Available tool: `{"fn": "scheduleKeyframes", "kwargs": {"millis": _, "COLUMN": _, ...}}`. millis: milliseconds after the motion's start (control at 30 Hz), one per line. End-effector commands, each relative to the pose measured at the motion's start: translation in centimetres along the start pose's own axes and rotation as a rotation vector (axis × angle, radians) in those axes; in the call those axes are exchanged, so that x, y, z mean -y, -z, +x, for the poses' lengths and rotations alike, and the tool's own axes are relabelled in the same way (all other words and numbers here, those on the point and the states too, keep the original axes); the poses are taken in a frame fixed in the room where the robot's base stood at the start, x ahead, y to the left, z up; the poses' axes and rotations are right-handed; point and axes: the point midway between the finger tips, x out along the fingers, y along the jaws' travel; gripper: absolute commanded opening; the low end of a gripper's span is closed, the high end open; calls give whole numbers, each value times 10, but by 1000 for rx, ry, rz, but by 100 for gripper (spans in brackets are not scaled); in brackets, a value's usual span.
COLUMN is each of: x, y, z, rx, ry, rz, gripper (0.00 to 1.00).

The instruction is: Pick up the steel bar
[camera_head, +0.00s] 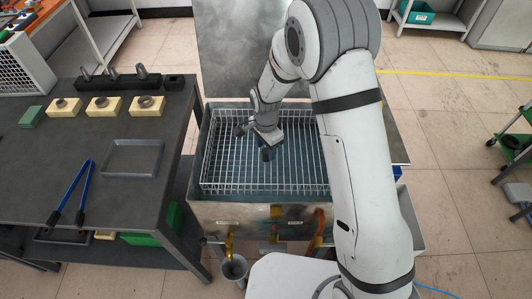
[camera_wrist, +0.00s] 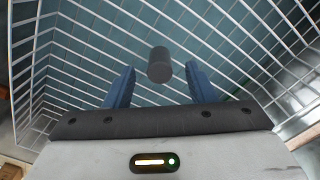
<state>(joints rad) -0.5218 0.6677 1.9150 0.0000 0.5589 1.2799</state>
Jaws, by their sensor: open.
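The steel bar (camera_wrist: 160,66) is a short dark grey cylinder inside the wire basket (camera_head: 205,165). In the wrist view it shows between and just beyond the tips of my two blue fingers, with a visible gap on each side. My gripper (camera_wrist: 160,76) is open and points down into the basket. In the head view my gripper (camera_head: 266,154) is near the middle of the basket, and I cannot make out the bar there. The exact height of the fingertips relative to the bar is unclear.
The basket sits in a metal tank (camera_head: 240,214) with a raised lid (camera_head: 240,50) behind. A dark table (camera_head: 60,140) on the left holds blue tongs (camera_head: 72,190), a grey tray (camera_head: 132,158) and several cream blocks with rings. The basket's wire walls surround my gripper.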

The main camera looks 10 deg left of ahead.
Motion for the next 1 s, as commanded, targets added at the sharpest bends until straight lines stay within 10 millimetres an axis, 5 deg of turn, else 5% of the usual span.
{"fn": "scheduleKeyframes", "kwargs": {"millis": 200, "x": 0, "y": 0, "z": 20, "rx": 0, "ry": -1, "rz": 0, "gripper": 50}}
{"fn": "scheduleKeyframes", "kwargs": {"millis": 433, "x": 0, "y": 0, "z": 22, "rx": 0, "ry": 0, "rz": 0, "gripper": 50}}
{"fn": "scheduleKeyframes", "kwargs": {"millis": 1000, "x": 0, "y": 0, "z": 21, "rx": 0, "ry": 0, "rz": 0, "gripper": 4}}
